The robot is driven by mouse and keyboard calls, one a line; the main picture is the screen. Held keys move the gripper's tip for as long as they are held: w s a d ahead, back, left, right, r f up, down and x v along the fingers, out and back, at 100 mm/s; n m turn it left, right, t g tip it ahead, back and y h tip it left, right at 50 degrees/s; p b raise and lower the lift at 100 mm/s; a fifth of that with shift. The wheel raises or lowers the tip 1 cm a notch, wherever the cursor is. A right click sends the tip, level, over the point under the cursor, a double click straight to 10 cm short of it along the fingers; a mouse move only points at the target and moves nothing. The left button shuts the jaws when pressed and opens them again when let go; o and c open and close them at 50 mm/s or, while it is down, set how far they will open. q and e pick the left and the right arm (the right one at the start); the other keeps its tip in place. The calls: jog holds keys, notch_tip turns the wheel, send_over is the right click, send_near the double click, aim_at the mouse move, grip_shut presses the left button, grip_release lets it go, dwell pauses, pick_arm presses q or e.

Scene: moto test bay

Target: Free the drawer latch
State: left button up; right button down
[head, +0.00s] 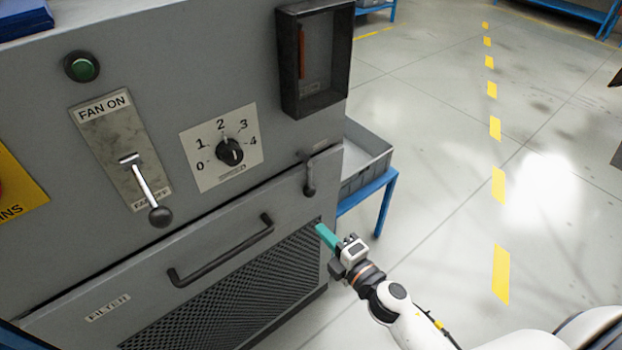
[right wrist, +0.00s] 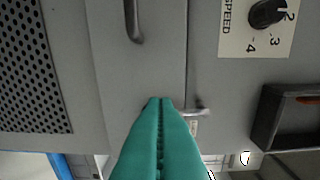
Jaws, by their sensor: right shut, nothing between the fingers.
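The drawer latch (head: 309,176) is a small dark lever at the right end of the seam above the filter drawer. It hangs down across the seam onto the drawer front (head: 292,205). My right gripper (head: 320,229), with teal fingers, is shut and empty. In the head view it is below the latch and slightly right of it. In the right wrist view the shut fingertips (right wrist: 160,101) overlap part of the latch (right wrist: 198,111); I cannot tell whether they touch it. My left gripper is out of view.
The drawer's bar handle (head: 222,252) sticks out left of the latch. Above are a speed knob (head: 229,151), a fan lever (head: 147,190) and a dark-framed box (head: 314,57). A grey bin (head: 365,155) on a blue stand is behind right. The floor at right is open.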

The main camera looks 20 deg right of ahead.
jog(key=x, duration=0.3)
jog(key=r+p+x, duration=0.1)
jog(key=x, duration=0.2)
jog(key=p+x, duration=0.1)
jog(key=x, duration=0.3)
jog(key=shift+s+a+r, duration=0.1)
jog(key=shift+r, duration=0.15)
jog(key=w+d, duration=0.2)
jog(key=shift+d+f, duration=0.1)
jog(key=shift+d, duration=0.25)
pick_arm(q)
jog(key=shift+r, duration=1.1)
pick_arm(e)
jog(key=shift+w+d, duration=0.1)
jog(key=shift+d, duration=0.25)
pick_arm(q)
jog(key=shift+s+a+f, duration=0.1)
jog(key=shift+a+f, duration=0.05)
pick_arm(e)
jog(key=shift+d+n, duration=0.2)
jog(key=shift+n, duration=0.1)
